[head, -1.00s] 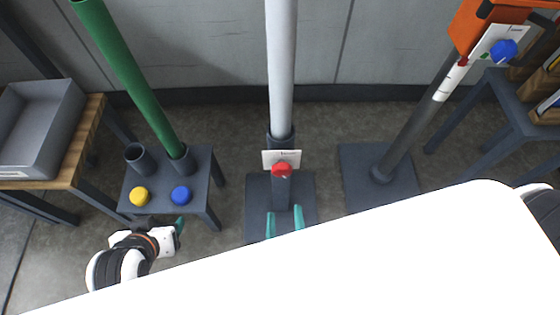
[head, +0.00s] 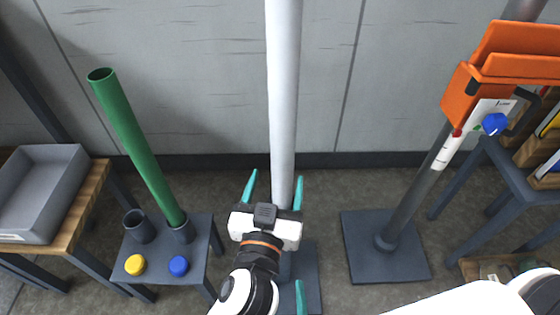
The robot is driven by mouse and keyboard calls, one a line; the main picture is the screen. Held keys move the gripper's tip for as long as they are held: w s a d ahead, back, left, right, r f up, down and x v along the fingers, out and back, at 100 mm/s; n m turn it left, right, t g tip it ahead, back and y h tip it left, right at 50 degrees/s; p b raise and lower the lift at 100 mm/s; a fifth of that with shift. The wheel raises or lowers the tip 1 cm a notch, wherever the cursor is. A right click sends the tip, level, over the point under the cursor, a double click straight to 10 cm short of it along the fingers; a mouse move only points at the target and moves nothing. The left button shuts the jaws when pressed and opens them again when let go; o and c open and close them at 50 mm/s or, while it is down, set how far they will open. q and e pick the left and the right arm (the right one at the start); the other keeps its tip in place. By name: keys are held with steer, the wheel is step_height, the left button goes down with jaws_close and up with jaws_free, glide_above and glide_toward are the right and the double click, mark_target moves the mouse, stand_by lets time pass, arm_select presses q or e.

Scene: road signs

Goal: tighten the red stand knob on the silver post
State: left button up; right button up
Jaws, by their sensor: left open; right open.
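The silver post (head: 283,90) stands upright at the middle of the head view, on a dark base plate (head: 312,268). The red knob is hidden behind my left gripper and forearm. My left gripper (head: 274,188) is open, its teal fingers spread to either side of the lower post. I cannot tell whether it touches the post. My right gripper (head: 300,296) is open, lower down over the base. Only one teal finger of it shows clearly.
A green tube (head: 140,150) leans in a holder on a small stand with a yellow knob (head: 135,265) and a blue knob (head: 178,266). A grey tray (head: 40,190) is on the left table. A dark post (head: 415,195) with orange panels (head: 510,60) stands right.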

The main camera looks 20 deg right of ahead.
mark_target(284, 147)
arm_select(q)
steer(key=x, duration=1)
steer(key=shift+w, duration=0.2)
steer(key=shift+c, duration=0.6)
